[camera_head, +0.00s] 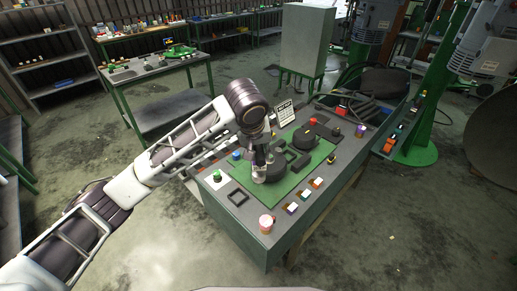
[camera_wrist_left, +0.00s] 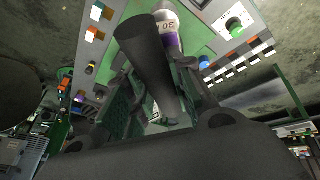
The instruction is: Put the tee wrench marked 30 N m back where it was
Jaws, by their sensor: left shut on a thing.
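My left gripper (camera_head: 268,158) is over the green mat on the workbench, pointing down. In the left wrist view its fingers (camera_wrist_left: 155,95) are shut on the tee wrench (camera_wrist_left: 150,55), whose dark bar runs between them. Beyond the bar, a pale collar marked 30 with a purple band shows at the top of that view. In the head view the wrench is mostly hidden by the gripper. I cannot tell whether its lower end touches the mat. My right gripper is not in view.
The workbench (camera_head: 262,240) carries a green mat (camera_head: 287,184) with dark fixtures.

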